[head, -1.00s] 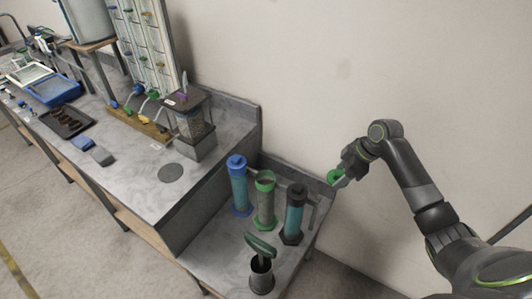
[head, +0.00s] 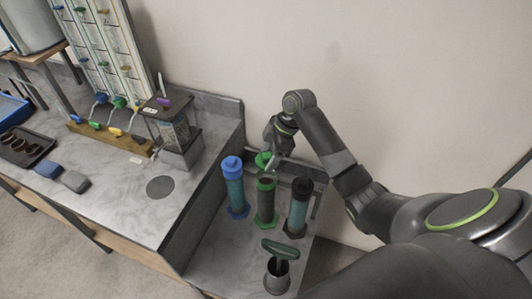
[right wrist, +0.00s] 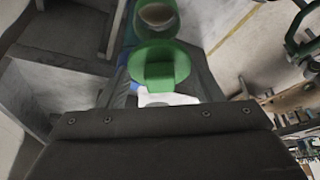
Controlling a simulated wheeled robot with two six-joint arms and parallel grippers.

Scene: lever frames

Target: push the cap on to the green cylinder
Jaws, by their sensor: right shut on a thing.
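The green cylinder (head: 265,208) stands upright between two others, with a green collar at its top. The green cap (head: 262,160) is just above that top in the head view. My right gripper (head: 271,163) is shut on the cap. In the right wrist view the cap (right wrist: 162,66) sits at the fingertips, and the cylinder's open round mouth (right wrist: 157,15) shows beyond it, not lined up with the cap in this view. I cannot tell the exact gap between them. My left gripper is not in view.
A blue-capped cylinder (head: 233,187) stands close on the left and a dark-capped one (head: 298,207) close on the right. A grey cup (head: 277,276) with a green-handled piece (head: 281,249) stands in front. The higher bench (head: 128,205) is to the left; a wall is behind.

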